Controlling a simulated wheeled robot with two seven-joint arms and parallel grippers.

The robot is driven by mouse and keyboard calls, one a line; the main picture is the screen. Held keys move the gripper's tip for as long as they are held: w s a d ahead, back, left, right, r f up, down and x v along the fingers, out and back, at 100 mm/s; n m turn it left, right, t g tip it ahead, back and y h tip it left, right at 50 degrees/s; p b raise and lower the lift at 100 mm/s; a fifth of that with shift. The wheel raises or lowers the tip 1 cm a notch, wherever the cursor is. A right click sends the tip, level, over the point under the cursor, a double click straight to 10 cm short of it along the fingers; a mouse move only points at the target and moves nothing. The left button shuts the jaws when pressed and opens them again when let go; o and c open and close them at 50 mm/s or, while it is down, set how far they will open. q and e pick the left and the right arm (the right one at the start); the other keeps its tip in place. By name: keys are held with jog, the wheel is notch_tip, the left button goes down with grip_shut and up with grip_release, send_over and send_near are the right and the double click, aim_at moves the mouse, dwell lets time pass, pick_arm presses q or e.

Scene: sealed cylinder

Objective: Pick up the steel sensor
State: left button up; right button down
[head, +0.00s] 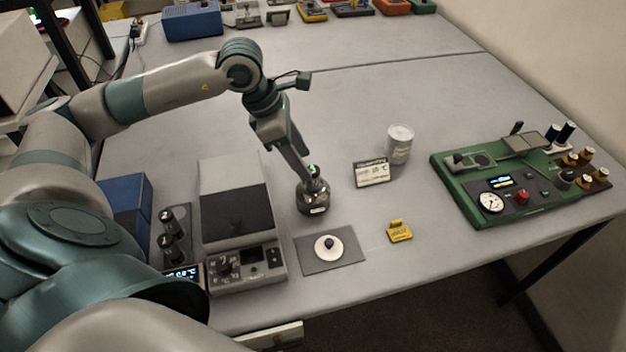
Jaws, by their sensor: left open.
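A dark, shiny metal, round-bodied piece with a small label and a green light on top, which looks like the steel sensor (314,199), stands upright on the grey table in the middle. My left gripper (307,176) reaches down to the top of it from above. Its jaws are open, and its fingertips are right at the neck of the sensor; whether they touch it I cannot tell. My right gripper is not in view.
A white can (399,144) and a small sign (372,172) stand right of the sensor. In front are a grey plate with a white disc (328,247) and a yellow tag (399,232). A grey instrument (238,222) stands close left, a green panel (500,170) far right.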

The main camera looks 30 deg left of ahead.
aim_at(312, 169)
pick_arm(q)
jog(key=shift+w+d+f+p, duration=0.4)
jog(key=shift+f+p, duration=0.2)
jog(key=shift+p, duration=0.35)
jog(key=p+x, duration=0.1)
jog(key=x, duration=0.1)
jog(key=shift+w+d+f+p, duration=0.1)
jog(key=shift+d+f+p, duration=0.1)
jog(key=shift+f+p, duration=0.15)
jog(key=shift+w+d+f, duration=0.1)
jog(key=shift+f, duration=0.35)
grip_shut()
